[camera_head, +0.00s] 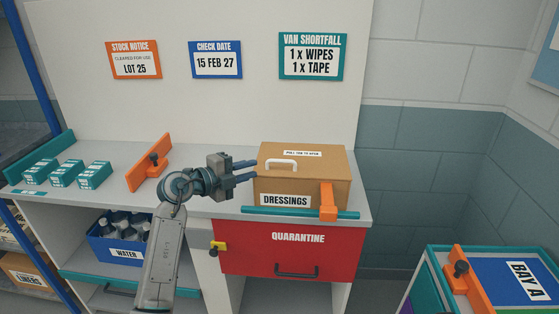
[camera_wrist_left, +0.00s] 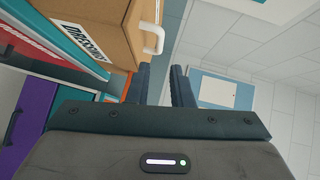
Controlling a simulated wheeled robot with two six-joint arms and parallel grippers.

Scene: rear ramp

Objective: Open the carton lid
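The brown carton (camera_head: 335,192), labelled DRESSINGS, stands on the right end of the counter. Its lid (camera_head: 325,168) is shut, with a white loop handle (camera_head: 283,162) on its left part and a small label above it. My left gripper (camera_head: 255,170) is just left of the carton, open and empty, its fingers pointing right towards the carton. In the left wrist view the white handle (camera_wrist_left: 154,40) shows just beyond the fingertips, nearer the left finger; no contact can be made out. The right gripper is not in view.
An orange block (camera_head: 327,200) and a teal rail (camera_head: 300,213) are at the carton's front. An orange upright piece (camera_head: 150,165) and several teal boxes (camera_head: 67,174) stand left on the counter. Below is a red QUARANTINE drawer (camera_head: 285,255). The BAY A unit (camera_head: 510,280) is at lower right.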

